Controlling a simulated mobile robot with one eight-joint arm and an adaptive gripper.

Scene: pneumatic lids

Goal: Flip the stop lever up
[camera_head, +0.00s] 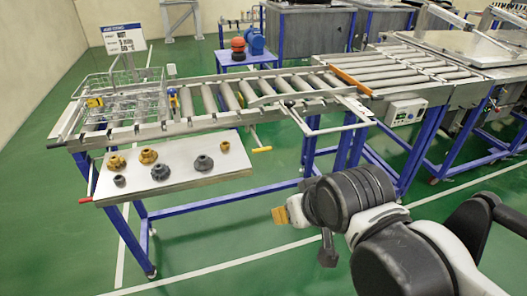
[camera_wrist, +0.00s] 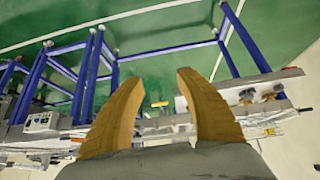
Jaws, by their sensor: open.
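A lever with a yellow handle (camera_head: 262,149) hangs at the front of the roller conveyor, right of the white shelf. A yellow handle (camera_wrist: 160,104) shows between my fingers in the wrist view, farther off. A red-tipped lever (camera_head: 85,200) sticks out at the shelf's left end. No label shows which one is the stop lever. My gripper (camera_head: 280,215) is in front of the conveyor, lower than the yellow handle and slightly right of it, apart from it. In the wrist view its two yellow fingers (camera_wrist: 152,80) are spread and empty.
The white shelf (camera_head: 208,177) holds several yellow and dark knob-like parts. A wire basket (camera_head: 125,98) sits on the conveyor's left end. Blue legs and a control box (camera_head: 405,112) stand to the right. The green floor before the conveyor is clear.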

